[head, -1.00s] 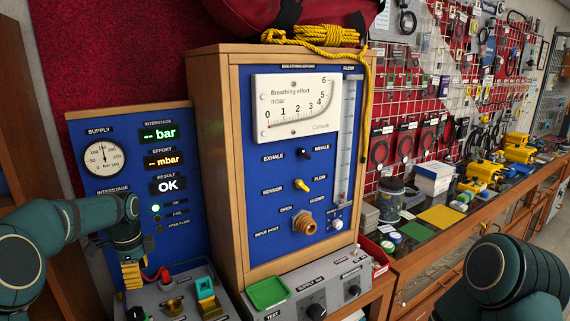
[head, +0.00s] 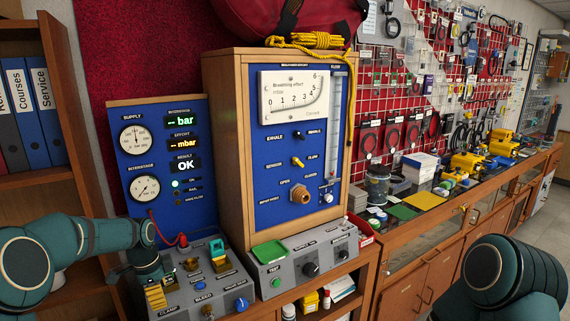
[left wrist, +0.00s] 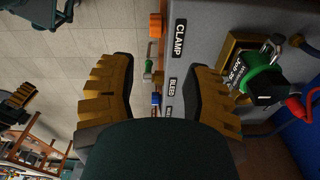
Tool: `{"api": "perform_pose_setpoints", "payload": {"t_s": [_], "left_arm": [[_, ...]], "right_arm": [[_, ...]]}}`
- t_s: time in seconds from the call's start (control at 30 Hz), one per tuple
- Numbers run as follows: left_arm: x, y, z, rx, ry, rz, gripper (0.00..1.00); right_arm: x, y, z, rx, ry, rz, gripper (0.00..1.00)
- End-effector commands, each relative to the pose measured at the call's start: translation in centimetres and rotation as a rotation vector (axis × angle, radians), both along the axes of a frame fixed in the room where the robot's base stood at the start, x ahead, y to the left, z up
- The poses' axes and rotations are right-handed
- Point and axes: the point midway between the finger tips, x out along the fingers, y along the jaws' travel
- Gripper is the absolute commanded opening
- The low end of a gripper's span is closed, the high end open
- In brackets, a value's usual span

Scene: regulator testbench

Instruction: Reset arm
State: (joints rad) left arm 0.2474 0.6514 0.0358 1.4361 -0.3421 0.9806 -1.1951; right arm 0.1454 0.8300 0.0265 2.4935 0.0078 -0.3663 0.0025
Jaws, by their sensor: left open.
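My left gripper (head: 155,298) has yellow ribbed fingers and hangs at the left end of the grey clamp console (head: 212,308). In the left wrist view my left gripper (left wrist: 160,95) is open, with nothing between its fingers. The console's side with the CLAMP and BLEED labels shows just beyond the fingers, and a green-capped fitting (left wrist: 262,82) lies to the right. I cannot tell whether a finger touches the console. My right arm (head: 502,282) shows at the lower right of the head view; its gripper is out of view.
A blue gauge panel (head: 205,215) reading OK stands behind the console. The wooden-framed breathing effort tester (head: 300,155) stands to the right, with a green tray (head: 269,251) before it. Binders (head: 33,110) fill a shelf at left. Open floor (left wrist: 105,30) shows beside the console.

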Motion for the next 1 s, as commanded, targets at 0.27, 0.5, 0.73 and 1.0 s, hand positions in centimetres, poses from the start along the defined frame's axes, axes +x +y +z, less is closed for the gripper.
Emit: {"api": "perform_pose_setpoints", "payload": {"t_s": [0.27,0.5,0.73,1.0], "left_arm": [[-4.6,-10.3,-12.6,-0.174,0.010,0.321,0.49],[-14.3,-18.9,-21.9,-0.316,0.086,0.786,0.49],[-22.9,-22.2,-25.4,-0.360,0.145,1.159,0.49],[-25.4,-22.6,-25.8,-0.365,0.155,1.277,0.49]], "right_arm": [[-0.1,0.1,-2.4,-0.002,0.004,0.002,0.47],[-0.3,0.2,-4.8,-0.004,0.010,0.005,0.47],[-0.4,0.3,-6.2,-0.006,0.013,0.008,0.47],[-0.4,0.3,-6.5,-0.007,0.014,0.009,0.47]]}}
